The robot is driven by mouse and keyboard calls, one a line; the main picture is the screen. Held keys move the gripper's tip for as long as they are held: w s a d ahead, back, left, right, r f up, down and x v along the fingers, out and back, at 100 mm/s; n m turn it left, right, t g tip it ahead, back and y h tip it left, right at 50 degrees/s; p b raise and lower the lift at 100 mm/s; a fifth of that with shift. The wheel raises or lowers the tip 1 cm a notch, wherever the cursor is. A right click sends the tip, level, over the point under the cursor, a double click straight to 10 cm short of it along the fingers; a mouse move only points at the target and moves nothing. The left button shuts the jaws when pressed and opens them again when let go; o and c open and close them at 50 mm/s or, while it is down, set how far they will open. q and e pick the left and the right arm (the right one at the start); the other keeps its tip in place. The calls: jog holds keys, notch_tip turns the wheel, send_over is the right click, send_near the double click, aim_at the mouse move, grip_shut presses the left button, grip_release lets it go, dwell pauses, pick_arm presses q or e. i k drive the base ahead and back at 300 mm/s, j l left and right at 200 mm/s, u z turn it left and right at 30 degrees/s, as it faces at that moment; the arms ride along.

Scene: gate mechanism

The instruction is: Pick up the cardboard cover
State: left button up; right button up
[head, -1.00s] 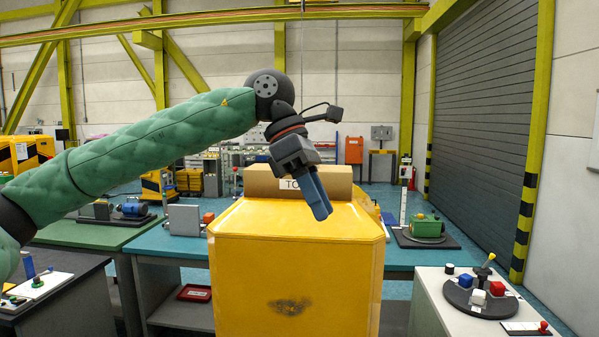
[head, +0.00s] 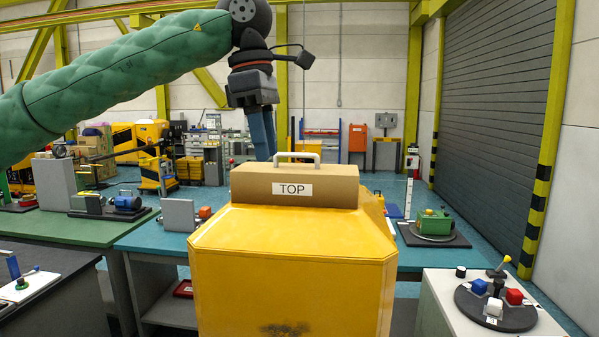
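The cardboard cover (head: 330,192) is a brown block labelled TOP. It sits on top of the yellow housing (head: 290,265) in the middle of the head view. A pale handle (head: 299,155) stands up from the cover's top. My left gripper (head: 266,157) points down with its blue fingers just above and left of the handle in the picture. The fingers overlap from this side, so their gap cannot be judged. No contact with the handle is visible. My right gripper is out of view.
A blue-green table (head: 150,238) runs behind the housing, holding a grey plate (head: 178,215) and a green device (head: 433,223). At the lower right, a pale cabinet (head: 432,300) carries a round dark base (head: 490,312) with coloured blocks.

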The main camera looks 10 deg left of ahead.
aim_at(316, 185)
jog(key=i, duration=1)
